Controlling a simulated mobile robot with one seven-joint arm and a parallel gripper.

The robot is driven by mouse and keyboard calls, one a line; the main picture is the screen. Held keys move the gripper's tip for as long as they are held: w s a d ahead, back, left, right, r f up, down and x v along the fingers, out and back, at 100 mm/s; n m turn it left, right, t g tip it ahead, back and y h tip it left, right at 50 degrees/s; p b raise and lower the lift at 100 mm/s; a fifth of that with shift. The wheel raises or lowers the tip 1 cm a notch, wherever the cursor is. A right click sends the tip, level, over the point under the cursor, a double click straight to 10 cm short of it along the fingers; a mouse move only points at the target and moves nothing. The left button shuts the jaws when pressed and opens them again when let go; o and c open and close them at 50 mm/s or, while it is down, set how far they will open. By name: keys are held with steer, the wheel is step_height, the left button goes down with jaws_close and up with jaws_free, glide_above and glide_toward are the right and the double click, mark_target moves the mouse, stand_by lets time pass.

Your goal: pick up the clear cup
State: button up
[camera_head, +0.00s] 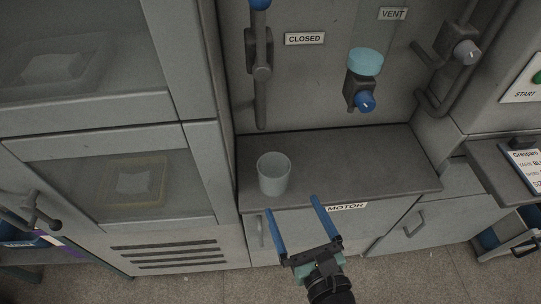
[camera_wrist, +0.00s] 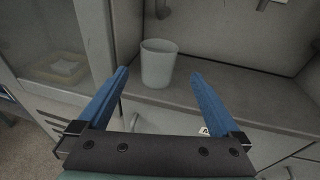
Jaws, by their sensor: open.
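The clear cup (camera_head: 273,174) stands upright on the grey shelf above the panel labelled MOTOR, toward the shelf's left end. It looks pale grey-green and see-through. My gripper (camera_head: 293,204) is open and empty, its two blue fingers pointing toward the shelf, in front of the cup and a little to its right. In the wrist view the cup (camera_wrist: 158,63) appears beyond the fingertips, between the two fingers of my gripper (camera_wrist: 158,75), and not touched by them.
The grey shelf (camera_head: 370,165) is bare to the right of the cup. A tall cabinet (camera_head: 215,150) stands close on the left. On the wall behind are a blue-tipped lever (camera_head: 260,65) and a teal-topped fitting with a blue knob (camera_head: 365,101). A side ledge (camera_head: 490,160) juts out at the right.

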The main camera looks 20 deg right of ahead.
mark_target(280, 181)
steer(key=w, duration=0.4)
steer(key=w+f, duration=0.1)
steer(key=w, duration=0.2)
steer(key=shift+d+f, duration=0.1)
steer(key=shift+d, duration=0.15)
steer(key=shift+w+d+f, duration=0.1)
steer(key=shift+w, duration=1.3)
steer(key=shift+w+d+f, duration=0.1)
steer(key=shift+w, duration=1.3)
steer(key=c, duration=1.1)
